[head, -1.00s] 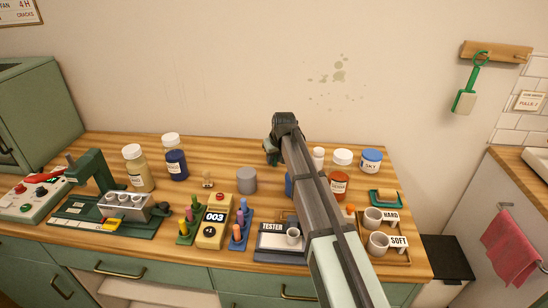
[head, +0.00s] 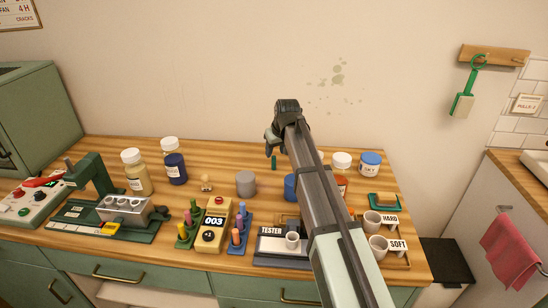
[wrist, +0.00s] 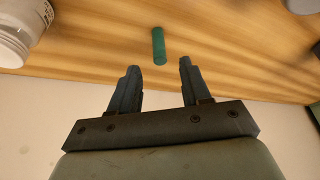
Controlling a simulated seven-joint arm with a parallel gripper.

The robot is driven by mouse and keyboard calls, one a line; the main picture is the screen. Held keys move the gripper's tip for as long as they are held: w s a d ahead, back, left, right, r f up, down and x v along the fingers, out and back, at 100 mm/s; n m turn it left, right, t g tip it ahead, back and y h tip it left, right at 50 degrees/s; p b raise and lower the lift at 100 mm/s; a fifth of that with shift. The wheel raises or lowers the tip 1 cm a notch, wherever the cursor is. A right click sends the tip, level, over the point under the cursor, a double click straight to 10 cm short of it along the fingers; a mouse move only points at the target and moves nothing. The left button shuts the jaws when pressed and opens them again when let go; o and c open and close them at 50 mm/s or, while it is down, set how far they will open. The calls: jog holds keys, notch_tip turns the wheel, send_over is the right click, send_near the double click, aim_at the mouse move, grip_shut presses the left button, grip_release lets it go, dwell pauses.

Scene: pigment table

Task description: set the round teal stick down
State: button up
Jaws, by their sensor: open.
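The round teal stick (head: 274,162) stands or lies on the wooden table behind the grey cylinder, close to the back; it also shows in the wrist view (wrist: 158,45), beyond my fingertips. My gripper (head: 269,147) is just above and beside it in the head view. In the wrist view my gripper (wrist: 158,68) has its two fingers apart with nothing between them. The stick is free of the fingers. Whether it is upright or lying is hard to tell.
A grey cylinder (head: 246,184) stands on the table (head: 216,166) left of the stick. A blue jar (head: 291,186) stands partly behind my arm. White-lidded jars (head: 342,161) stand to the right. The wall is close behind.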

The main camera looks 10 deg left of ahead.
jog(key=shift+v, duration=2.5)
